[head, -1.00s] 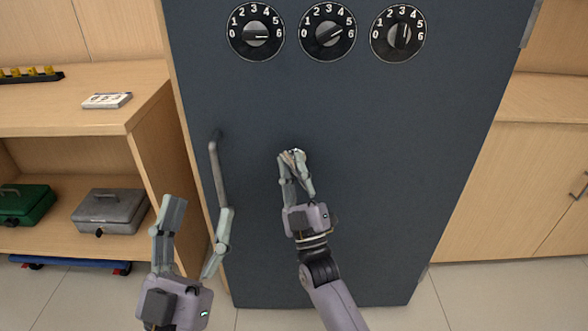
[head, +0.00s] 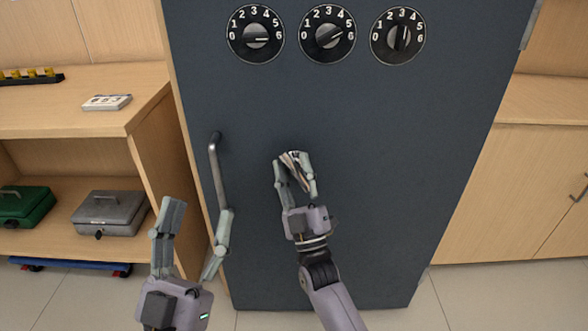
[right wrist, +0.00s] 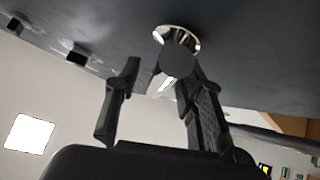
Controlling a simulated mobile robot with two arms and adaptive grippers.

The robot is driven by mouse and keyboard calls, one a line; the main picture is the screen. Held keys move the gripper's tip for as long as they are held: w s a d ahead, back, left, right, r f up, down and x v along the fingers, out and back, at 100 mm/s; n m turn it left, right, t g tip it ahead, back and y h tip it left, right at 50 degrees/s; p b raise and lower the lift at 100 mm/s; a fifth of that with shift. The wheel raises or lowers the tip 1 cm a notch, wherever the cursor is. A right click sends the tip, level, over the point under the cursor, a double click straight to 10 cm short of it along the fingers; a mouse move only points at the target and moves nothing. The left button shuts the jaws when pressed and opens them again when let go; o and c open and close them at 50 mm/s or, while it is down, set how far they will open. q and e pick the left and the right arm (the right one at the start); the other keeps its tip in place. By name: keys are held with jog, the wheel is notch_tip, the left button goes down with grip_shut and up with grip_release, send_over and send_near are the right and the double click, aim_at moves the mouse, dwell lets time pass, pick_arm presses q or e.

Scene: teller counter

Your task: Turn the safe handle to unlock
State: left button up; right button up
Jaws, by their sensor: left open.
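The safe handle (head: 293,162) is a small metal turning handle on the dark safe door (head: 400,160); my fingers partly cover it. In the right wrist view its shiny round base and dark hub (right wrist: 178,55) show, with a light spoke reaching down. My right gripper (head: 292,163) is open, its fingers apart on either side of the handle. In the right wrist view the right finger is close to the hub and the left finger stands clear; contact is unclear. My left gripper (head: 199,209) is open and empty, with one finger by the lower end of the long door pull (head: 216,165).
Three numbered dials (head: 327,35) sit across the top of the door. A wooden shelf unit (head: 155,150) at left holds a grey cash box (head: 110,212), a green one (head: 25,205) and a number block (head: 107,102). Wooden cabinets (head: 520,180) stand at right.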

jog(key=v, duration=1.2)
